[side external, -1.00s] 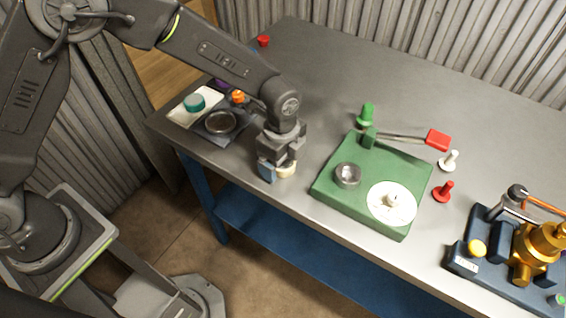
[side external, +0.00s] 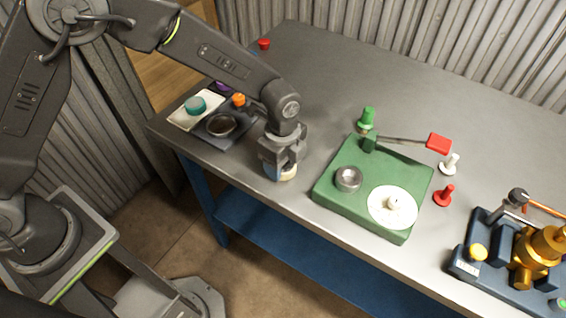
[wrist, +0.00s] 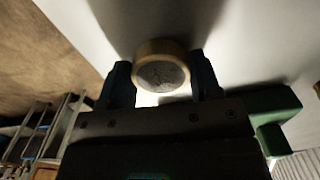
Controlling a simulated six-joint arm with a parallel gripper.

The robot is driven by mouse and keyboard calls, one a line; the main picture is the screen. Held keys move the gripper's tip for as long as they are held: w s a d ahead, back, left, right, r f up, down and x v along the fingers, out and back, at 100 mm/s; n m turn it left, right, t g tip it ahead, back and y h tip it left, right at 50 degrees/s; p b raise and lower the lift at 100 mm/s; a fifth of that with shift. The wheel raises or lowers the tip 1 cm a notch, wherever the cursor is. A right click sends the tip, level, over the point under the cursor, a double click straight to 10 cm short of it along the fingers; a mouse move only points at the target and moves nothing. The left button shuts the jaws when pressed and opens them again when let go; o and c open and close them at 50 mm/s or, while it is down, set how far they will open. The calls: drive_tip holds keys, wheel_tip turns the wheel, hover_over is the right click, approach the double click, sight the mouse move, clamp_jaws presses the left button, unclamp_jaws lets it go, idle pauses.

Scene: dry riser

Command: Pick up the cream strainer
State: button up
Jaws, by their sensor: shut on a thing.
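The cream strainer (wrist: 162,48) is a round cream ring with a grey speckled mesh inside. In the wrist view it sits between the two dark blue fingertips of my gripper (wrist: 161,80), which is shut on it. In the side view my gripper (side external: 280,172) points down at the table's front edge, left of the green base. Only a small part of the cream strainer (side external: 288,175) shows there, below the jaws; the rest is hidden. I cannot tell whether it touches the table.
The green base (side external: 338,200) carries a metal cup (side external: 348,179), a white disc (side external: 392,207) and a red-ended lever (side external: 438,143). A dark tray (side external: 232,134) holds a round dish, left of my gripper. A brass valve (side external: 535,245) stands far right. The table's back middle is clear.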

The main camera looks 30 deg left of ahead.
drive_tip(key=shift+r, duration=0.65)
wheel_tip(320, 180, up, 3)
drive_tip(key=a+r, duration=0.6)
drive_tip(key=a, duration=0.6)
drive_tip(key=a+f+n, duration=0.1)
drive_tip(key=a+n, duration=0.3)
drive_tip(key=n, duration=0.1)
drive_tip(key=w+a+f+n, duration=0.1)
drive_tip(key=a+n, duration=0.2)
drive_tip(key=n, duration=0.3)
drive_tip(key=a+f+n, duration=0.1)
drive_tip(key=a+n, duration=0.3)
drive_tip(key=n, duration=0.2)
drive_tip(key=shift+w+a, duration=0.15)
drive_tip(key=shift+a, duration=0.2)
drive_tip(key=shift+a+f+n, duration=0.2)
drive_tip(key=shift+a+n, duration=0.3)
drive_tip(key=shift+n, duration=0.6)
drive_tip(key=shift+d+r+m, duration=0.1)
drive_tip(key=shift+d+m, duration=0.2)
drive_tip(key=shift+m, duration=0.1)
drive_tip(key=s+d+r+m, duration=0.1)
drive_tip(key=d+r+m, duration=0.2)
drive_tip(key=d+m, duration=0.9)
drive_tip(key=m, duration=0.6)
drive_tip(key=shift+s+d+r, duration=0.15)
drive_tip(key=shift+d+r, duration=0.1)
drive_tip(key=shift+r, duration=0.15)
